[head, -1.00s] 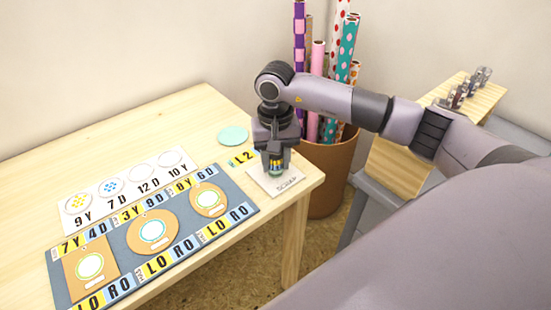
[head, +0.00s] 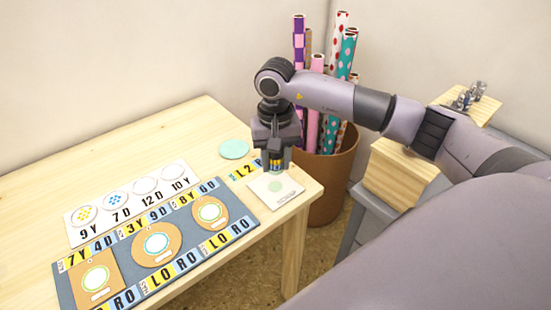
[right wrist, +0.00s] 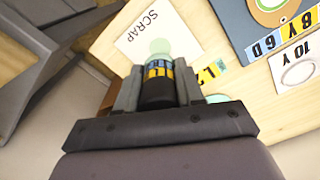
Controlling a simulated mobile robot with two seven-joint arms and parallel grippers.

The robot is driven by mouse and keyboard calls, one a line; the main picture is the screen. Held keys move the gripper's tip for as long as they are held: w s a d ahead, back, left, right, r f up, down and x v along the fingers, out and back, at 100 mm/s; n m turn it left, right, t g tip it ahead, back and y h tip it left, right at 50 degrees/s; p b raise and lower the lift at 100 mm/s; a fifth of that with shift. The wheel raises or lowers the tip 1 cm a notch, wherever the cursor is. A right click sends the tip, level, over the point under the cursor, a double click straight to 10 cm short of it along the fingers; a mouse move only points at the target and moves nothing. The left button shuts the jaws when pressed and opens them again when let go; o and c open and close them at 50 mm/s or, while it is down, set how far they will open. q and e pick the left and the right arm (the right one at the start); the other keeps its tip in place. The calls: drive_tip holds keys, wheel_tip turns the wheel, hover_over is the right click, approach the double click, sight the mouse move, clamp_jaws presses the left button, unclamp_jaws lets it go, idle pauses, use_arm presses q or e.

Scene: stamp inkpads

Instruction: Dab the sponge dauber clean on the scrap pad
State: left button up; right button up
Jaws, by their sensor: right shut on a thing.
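My right gripper (head: 277,160) is shut on the sponge dauber, whose dark body with yellow and blue label bands (right wrist: 158,84) shows between the fingers in the right wrist view. The dauber is upright just above the white scrap pad (head: 262,194) at the table's front right corner. My left gripper is not in view.
A blue-grey board (head: 185,262) with brown tags lies to the left, beside a white card (head: 75,240) with several circles. A teal disc (head: 234,149) and a label strip (head: 243,170) lie near the pad. A brown bin (head: 335,175) of paper rolls stands behind the table corner.

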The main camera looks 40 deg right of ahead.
sight(275, 173)
wheel_tip(275, 173, down, 3)
drive_tip(key=b, duration=0.2)
drive_tip(key=shift+f+b, duration=0.1)
drive_tip(key=shift+b, duration=0.25)
drive_tip(key=shift+f+b, duration=0.45)
drive_tip(key=shift+f, duration=0.1)
drive_tip(key=shift+f+b, duration=0.7)
drive_tip(key=shift+f, duration=0.05)
idle(1.4)
drive_tip(key=shift+r, duration=0.25)
drive_tip(key=shift+r+p, duration=0.35)
drive_tip(key=shift+r, duration=0.05)
